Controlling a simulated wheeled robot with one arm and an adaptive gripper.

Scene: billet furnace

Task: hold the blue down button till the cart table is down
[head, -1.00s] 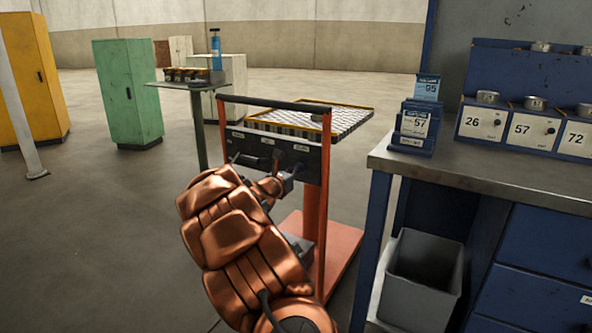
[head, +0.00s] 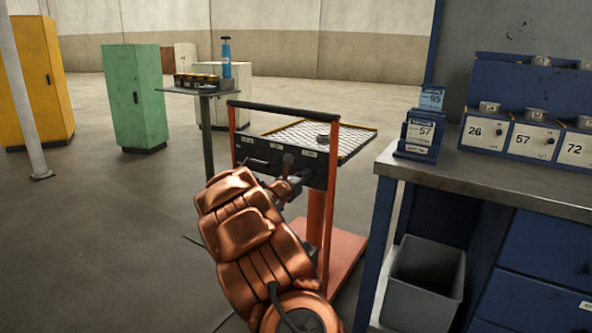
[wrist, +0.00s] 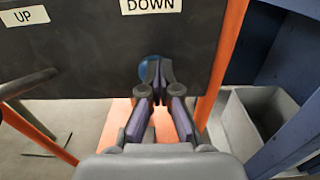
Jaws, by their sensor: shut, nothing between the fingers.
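The orange cart's table (head: 310,133), with a meshed top and yellow rim, sits behind the dark control panel (head: 252,152), at about the height of the panel's top. In the wrist view the blue down button (wrist: 148,68) is under the DOWN label (wrist: 150,5), partly hidden by my fingertips. My gripper (wrist: 159,77) is shut and empty, with its tips over the button's right part. It also shows at the panel in the head view (head: 304,174). Whether the tips press the button cannot be seen directly.
The UP label (wrist: 23,16) is at the panel's left. A blue workbench (head: 480,180) and a grey bin (head: 424,285) stand close on the right. Open floor lies left.

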